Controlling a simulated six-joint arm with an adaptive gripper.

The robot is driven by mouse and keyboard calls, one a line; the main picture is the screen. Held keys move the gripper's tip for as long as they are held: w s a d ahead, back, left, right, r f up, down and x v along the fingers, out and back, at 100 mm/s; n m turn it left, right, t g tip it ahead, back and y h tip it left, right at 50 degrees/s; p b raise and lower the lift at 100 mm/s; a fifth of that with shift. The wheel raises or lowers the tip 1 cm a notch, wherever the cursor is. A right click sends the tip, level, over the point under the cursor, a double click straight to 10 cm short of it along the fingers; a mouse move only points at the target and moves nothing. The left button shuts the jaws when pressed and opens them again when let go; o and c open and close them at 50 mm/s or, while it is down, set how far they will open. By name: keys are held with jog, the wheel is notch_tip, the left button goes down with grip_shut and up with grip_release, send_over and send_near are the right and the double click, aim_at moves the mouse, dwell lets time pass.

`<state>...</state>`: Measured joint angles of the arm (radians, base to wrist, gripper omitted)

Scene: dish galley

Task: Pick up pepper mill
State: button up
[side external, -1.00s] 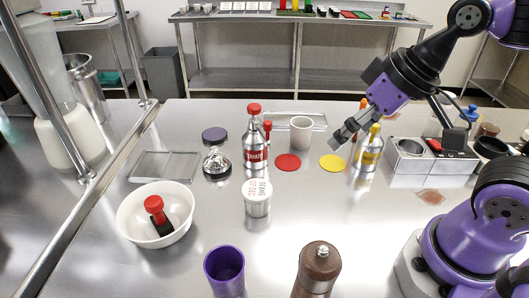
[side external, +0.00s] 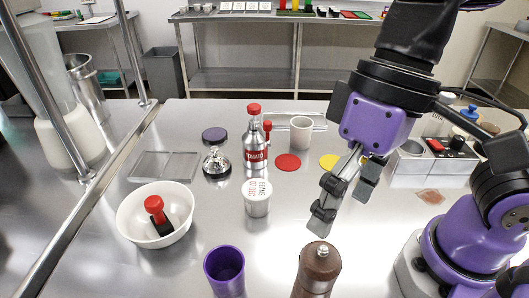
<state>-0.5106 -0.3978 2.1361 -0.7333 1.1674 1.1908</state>
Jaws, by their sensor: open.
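The pepper mill (side external: 318,272) is dark brown with a metal knob on top. It stands upright at the bottom edge of the view, and its lower part is cut off. My gripper (side external: 345,202) is open and empty. It hangs above and behind the mill, slightly to its right, with its fingers pointing down and apart from the mill.
A purple cup (side external: 224,268) stands left of the mill. A white bowl (side external: 150,232) holds a red-topped item. A tomato bottle (side external: 255,140) and a white cup (side external: 301,133) stand farther back.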

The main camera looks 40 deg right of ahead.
aim_at(327, 247)
jog(key=shift+x, duration=3.1)
jog(key=shift+s, duration=0.1)
grip_shut()
